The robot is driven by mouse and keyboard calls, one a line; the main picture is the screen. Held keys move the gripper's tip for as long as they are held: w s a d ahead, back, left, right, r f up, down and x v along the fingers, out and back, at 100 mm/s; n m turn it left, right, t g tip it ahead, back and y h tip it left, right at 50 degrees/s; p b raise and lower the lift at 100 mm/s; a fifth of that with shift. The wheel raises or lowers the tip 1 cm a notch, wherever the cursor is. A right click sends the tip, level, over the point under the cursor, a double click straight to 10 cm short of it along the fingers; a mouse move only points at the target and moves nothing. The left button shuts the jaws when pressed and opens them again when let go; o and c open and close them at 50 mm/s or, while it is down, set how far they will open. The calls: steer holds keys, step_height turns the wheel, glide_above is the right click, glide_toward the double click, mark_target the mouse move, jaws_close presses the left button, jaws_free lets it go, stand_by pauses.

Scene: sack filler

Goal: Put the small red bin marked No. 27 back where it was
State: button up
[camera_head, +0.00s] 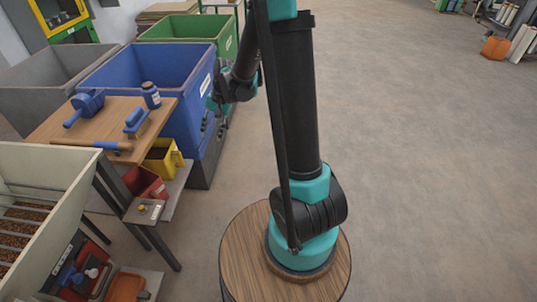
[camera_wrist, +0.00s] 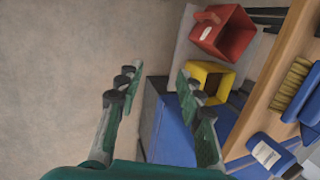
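A small red bin (camera_head: 147,184) sits on the shelf under the wooden tabletop, partly hidden by that top. It also shows in the wrist view (camera_wrist: 230,38), beside a yellow bin (camera_wrist: 211,80). A white label is on its side, but I cannot read a number on it. My gripper (camera_wrist: 160,82) is open, with nothing between its fingers. It hangs beside the blue tub, apart from the red bin, which lies up and to the right of the fingers in the wrist view.
The wooden tabletop (camera_head: 140,107) holds a blue scoop (camera_head: 87,105), a brush (camera_head: 137,121) and a blue bottle (camera_head: 151,95). The blue tub (camera_head: 187,112) stands behind the table. A hopper (camera_head: 75,190) is at front left. An orange bin (camera_head: 126,288) is low down.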

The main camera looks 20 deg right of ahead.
steer(key=s+d+r+n+t+h, duration=0.1)
steer(key=s+d+n+t+h, duration=0.3)
steer(key=s+d, duration=1.2)
steer(key=s, duration=0.3)
steer(key=shift+r+n, duration=0.4)
steer(key=shift+a, duration=0.15)
